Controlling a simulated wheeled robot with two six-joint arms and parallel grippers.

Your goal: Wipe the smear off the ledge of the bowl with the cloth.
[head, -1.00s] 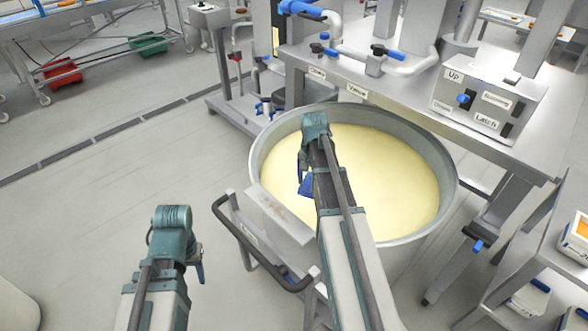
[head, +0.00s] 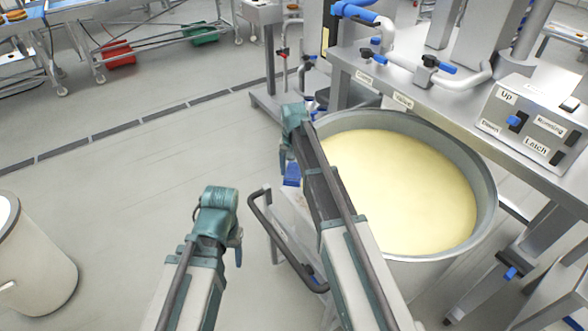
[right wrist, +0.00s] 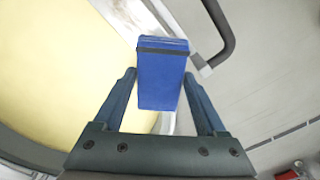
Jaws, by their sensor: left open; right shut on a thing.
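The bowl (head: 483,215) is a big round metal vessel full of pale yellow stuff, standing right of centre in the head view. Its ledge (right wrist: 185,22) shows in the right wrist view as a pale metal plate beyond the cloth; my right arm covers most of it in the head view. A faint brownish mark (right wrist: 128,10) shows at the ledge's top left. My right gripper (head: 291,160) is shut on the blue cloth (right wrist: 162,80), at the bowl's left side; the cloth also shows in the head view (head: 292,174). My left gripper (head: 238,247) is open and empty over the floor.
A dark bar handle (head: 262,220) sticks out left of the bowl. A metal bench with blue-handled pipes and a control box (head: 535,120) stands behind it. A whitish bin (head: 38,255) stands at the far left. The floor between is clear.

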